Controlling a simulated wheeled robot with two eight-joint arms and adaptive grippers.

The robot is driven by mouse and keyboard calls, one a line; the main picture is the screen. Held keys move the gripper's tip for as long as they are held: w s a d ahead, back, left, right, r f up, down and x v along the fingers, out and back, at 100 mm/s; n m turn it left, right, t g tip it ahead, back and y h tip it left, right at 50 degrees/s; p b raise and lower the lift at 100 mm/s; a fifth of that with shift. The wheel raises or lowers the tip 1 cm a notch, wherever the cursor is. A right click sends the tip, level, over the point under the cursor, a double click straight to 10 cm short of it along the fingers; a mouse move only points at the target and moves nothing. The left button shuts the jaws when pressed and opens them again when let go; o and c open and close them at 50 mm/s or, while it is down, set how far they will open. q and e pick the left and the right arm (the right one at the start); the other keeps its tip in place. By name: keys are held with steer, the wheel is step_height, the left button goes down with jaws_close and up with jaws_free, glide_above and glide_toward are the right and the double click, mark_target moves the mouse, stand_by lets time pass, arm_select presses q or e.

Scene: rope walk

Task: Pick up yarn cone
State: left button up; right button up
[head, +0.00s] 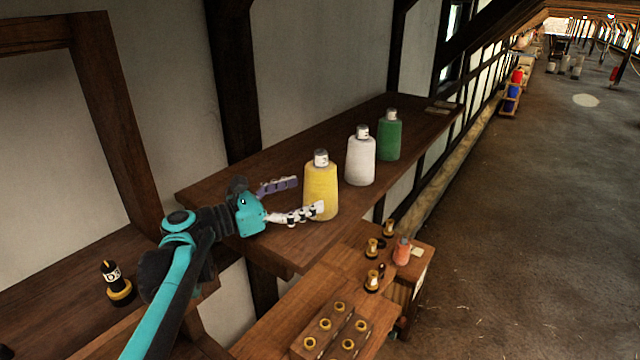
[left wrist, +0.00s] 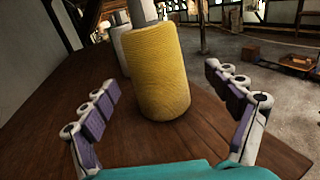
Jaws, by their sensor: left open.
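Three yarn cones stand upright in a row on a dark wooden shelf (head: 250,195). The yellow cone (head: 321,190) is nearest my gripper, then the white cone (head: 360,160), then the green cone (head: 390,138). My left gripper (head: 304,196) is open just left of the yellow cone, its fingers spread towards it. In the left wrist view the yellow cone (left wrist: 161,75) stands ahead, between and beyond the two fingers, with a gap on each side. The white cone (left wrist: 121,45) is partly hidden behind it. My right gripper is not seen.
A lower bench (head: 290,315) holds a block with several yellow-rimmed holes (head: 328,327), small black-and-gold pieces (head: 373,280) and a small orange cone (head: 402,252). A black-and-yellow bobbin (head: 117,284) stands lower left. The wall runs behind the shelf; open floor (head: 500,240) lies right.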

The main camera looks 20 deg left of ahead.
mark_target(321, 186)
arm_select(q)
steer(key=x, duration=0.2)
steer(key=p+x, duration=0.1)
steer(key=x, duration=0.2)
steer(key=shift+w+a+r, duration=0.1)
steer(key=shift+w+a, duration=0.1)
steer(key=shift+w, duration=0.1)
steer(key=shift+s, duration=0.1)
steer(key=shift+s, duration=0.15)
steer(key=c, duration=1.4)
steer(key=shift+r, duration=0.1)
